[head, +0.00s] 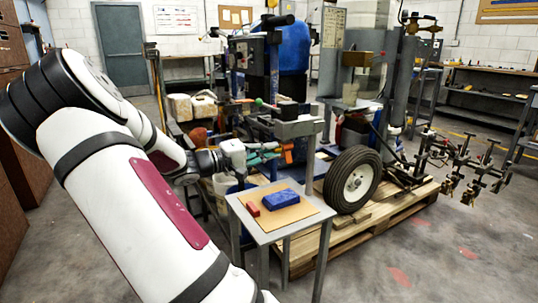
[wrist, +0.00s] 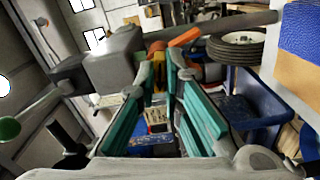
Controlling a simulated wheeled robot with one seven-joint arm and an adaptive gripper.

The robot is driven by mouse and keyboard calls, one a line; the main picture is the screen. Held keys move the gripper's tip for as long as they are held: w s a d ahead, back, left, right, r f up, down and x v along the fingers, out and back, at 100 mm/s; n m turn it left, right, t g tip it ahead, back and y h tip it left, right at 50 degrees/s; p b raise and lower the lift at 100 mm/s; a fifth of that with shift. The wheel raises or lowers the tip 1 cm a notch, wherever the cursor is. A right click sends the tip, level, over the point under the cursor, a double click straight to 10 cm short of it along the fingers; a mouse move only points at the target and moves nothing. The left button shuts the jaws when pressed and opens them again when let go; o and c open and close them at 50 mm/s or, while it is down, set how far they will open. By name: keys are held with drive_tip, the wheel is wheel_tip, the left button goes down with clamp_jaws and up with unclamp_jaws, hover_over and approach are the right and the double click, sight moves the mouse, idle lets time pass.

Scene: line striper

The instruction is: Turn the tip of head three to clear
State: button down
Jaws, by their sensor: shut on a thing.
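My gripper (wrist: 169,70) is shut at its tips on a small orange-yellow piece (wrist: 156,52). Its two teal fingers meet around the piece and hide part of it. I cannot tell whether this is the tip of head three, or which way it points. In the head view my gripper (head: 274,156) is at the machine's near side, beside an orange part (head: 288,152). An orange bar (wrist: 185,37) slants away just past the fingertips in the wrist view. No head number is readable.
A grey block (wrist: 113,57) is close left of the fingers. A small table (head: 310,205) with a blue cloth (head: 286,194) and a red block (head: 253,209) stands in front. A wheel (head: 352,181) and a pallet (head: 400,207) are to the right. Several metal fittings (head: 470,170) stick out far right.

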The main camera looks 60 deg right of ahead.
drive_tip(key=shift+m+b, duration=1.6)
drive_tip(key=shift+b, duration=0.7)
drive_tip(key=shift+s+m+b, duration=0.1)
drive_tip(key=shift+m+b, duration=0.3)
drive_tip(key=shift+m, duration=1.6)
drive_tip(key=m, duration=0.8)
drive_tip(key=shift+d+m, duration=0.1)
drive_tip(key=shift+m, duration=0.2)
drive_tip(key=c, duration=1.1)
unclamp_jaws()
